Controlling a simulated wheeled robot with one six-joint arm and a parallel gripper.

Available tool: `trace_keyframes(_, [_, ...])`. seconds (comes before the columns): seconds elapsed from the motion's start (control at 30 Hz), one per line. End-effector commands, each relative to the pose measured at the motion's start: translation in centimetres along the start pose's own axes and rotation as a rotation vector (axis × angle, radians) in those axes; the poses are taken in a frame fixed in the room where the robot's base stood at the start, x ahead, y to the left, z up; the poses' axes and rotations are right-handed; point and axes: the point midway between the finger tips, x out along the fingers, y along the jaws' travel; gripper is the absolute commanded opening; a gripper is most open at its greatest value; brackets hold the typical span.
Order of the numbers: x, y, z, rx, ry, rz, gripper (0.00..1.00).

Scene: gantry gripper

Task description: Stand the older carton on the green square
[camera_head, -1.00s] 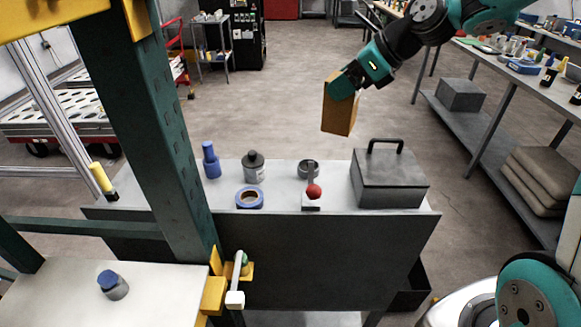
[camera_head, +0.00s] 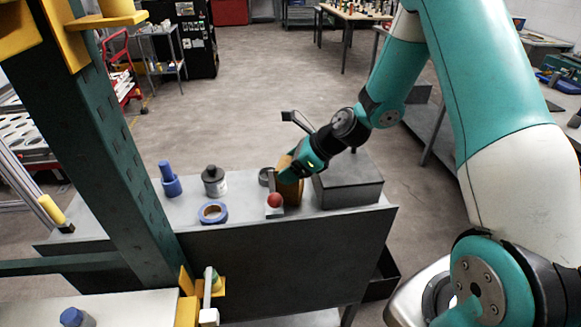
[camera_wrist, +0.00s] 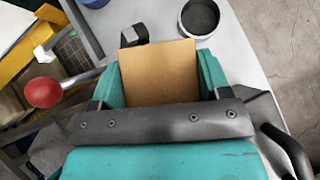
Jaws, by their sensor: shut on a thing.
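A brown carton (camera_head: 289,184) is held upright in my gripper (camera_head: 291,172), between the red-knobbed lever and the grey metal box on the bench. In the wrist view the carton's flat tan face (camera_wrist: 158,72) fills the space between the two teal fingers (camera_wrist: 160,85). I cannot tell whether its lower end touches the bench top. No date or marking on it can be read. No green square shows in either view.
The grey box (camera_head: 347,184) with a handle stands close right of the carton. The red-knobbed lever (camera_head: 275,200) stands close in front, a dark round cup (camera_head: 266,177) just behind left. Blue tape (camera_head: 213,212), a grey jar (camera_head: 214,181) and a blue bottle (camera_head: 170,180) stand farther left.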

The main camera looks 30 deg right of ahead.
Motion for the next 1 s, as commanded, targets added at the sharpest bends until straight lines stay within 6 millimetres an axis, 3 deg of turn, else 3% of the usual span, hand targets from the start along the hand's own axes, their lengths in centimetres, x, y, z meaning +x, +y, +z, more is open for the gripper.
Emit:
trace_keyframes(0.43, [0.8,0.0,-0.8,-0.001,-0.002,-0.001,0.32])
trace_keyframes(0.47, [0.8,0.0,-0.8,-0.001,-0.001,0.0,0.72])
trace_keyframes(0.57, [0.8,0.0,-0.8,-0.001,-0.001,-0.001,0.95])
trace_keyframes(0.87, [0.6,0.0,-0.6,-0.001,-0.001,-0.001,0.96])
trace_keyframes(1.0, [-0.6,-0.1,-0.6,-0.001,-0.002,-0.005,0.96])
